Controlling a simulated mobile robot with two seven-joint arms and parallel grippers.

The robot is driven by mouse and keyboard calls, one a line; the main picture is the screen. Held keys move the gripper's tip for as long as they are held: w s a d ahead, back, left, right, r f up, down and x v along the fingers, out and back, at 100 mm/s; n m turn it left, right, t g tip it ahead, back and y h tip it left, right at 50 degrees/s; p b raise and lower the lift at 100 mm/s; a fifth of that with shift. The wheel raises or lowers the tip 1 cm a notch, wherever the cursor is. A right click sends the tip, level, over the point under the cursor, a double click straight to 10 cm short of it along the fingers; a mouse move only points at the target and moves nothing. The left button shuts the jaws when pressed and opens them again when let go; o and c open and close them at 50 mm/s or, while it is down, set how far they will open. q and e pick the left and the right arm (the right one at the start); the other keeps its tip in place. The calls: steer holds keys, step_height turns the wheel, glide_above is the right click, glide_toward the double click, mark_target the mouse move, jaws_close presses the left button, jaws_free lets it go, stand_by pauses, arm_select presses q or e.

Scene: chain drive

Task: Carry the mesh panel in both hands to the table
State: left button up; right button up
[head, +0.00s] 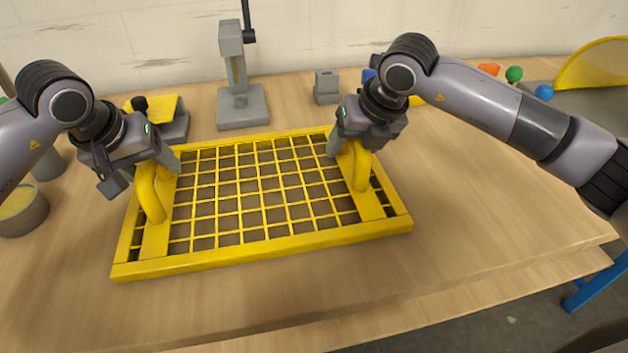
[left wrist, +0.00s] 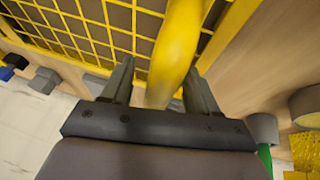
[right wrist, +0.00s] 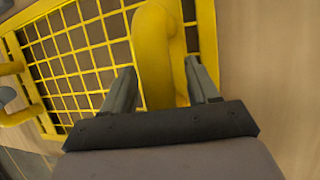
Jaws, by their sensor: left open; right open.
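The yellow mesh panel (head: 262,244) lies flat on the wooden table (head: 470,215), with an arched handle at each end. My left gripper (head: 160,168) is at the left handle (head: 148,192). In the left wrist view its open fingers (left wrist: 158,82) stand on either side of that handle (left wrist: 176,45). My right gripper (head: 345,150) is at the right handle (head: 361,167). In the right wrist view its open fingers (right wrist: 160,80) straddle that handle (right wrist: 155,45). The fingertips are partly hidden in the head view.
A grey press-like stand (head: 243,106) and a small grey block (head: 327,88) stand behind the panel. A round container (head: 22,212) is at the left. Coloured knobs (head: 514,74) and a yellow curved guard (head: 595,65) are at the back right. The table's right front is clear.

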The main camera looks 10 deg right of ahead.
steer(key=shift+s+r, duration=0.15)
steer(key=shift+r, duration=0.2)
arm_select(q)
steer(key=v, duration=1.1)
arm_select(e)
steer(key=v, duration=1.1)
arm_select(q)
steer(key=shift+s, duration=0.15)
arm_select(e)
steer(key=shift+s+d, duration=0.2)
